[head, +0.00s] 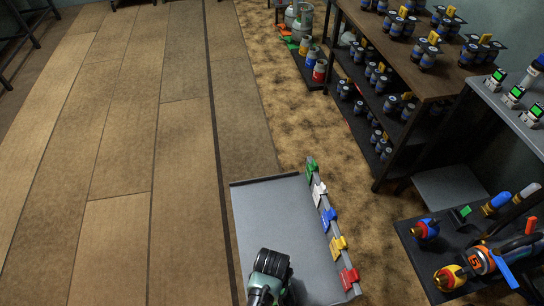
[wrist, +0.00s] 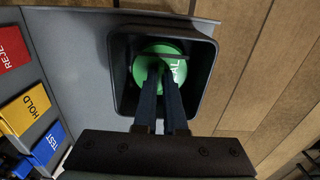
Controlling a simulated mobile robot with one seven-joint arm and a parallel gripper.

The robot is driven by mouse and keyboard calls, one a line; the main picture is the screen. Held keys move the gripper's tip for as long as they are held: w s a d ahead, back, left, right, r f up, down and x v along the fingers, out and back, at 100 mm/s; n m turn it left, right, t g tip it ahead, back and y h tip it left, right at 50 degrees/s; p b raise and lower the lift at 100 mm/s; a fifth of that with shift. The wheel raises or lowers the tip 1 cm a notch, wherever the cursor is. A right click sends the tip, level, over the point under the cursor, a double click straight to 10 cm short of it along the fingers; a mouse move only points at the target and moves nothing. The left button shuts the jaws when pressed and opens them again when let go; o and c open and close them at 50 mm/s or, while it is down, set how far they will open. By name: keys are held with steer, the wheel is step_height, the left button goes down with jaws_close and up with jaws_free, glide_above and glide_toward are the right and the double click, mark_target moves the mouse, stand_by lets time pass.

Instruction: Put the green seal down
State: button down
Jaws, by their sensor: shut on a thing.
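The green seal (wrist: 140,70) is a round green disc with pale lettering, partly covered by my fingers in the wrist view. My gripper (wrist: 160,68) is shut on it, its two dark fingers close together. The seal shows within the outline of a dark square holder (wrist: 119,85) with raised walls. I cannot tell whether the seal touches the holder's floor. In the head view my dark wrist (head: 270,265) is over the front of the grey tabletop (head: 265,210); the seal and fingertips are hidden there.
Red (wrist: 12,48), yellow (wrist: 25,108) and blue (wrist: 42,148) labels line the tabletop's edge; the head view also shows white and green ones. Shelves of dark canisters (head: 405,60) stand at the right. The wooden floor (head: 120,150) at the left is clear.

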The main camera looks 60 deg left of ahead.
steer(key=shift+f, duration=0.4)
steer(key=shift+f, duration=0.15)
steer(key=c, duration=1)
jaws_free()
step_height(320, 180, up, 12)
steer(key=p, duration=0.2)
steer(key=shift+r+p, duration=0.2)
steer(key=shift+p, duration=0.2)
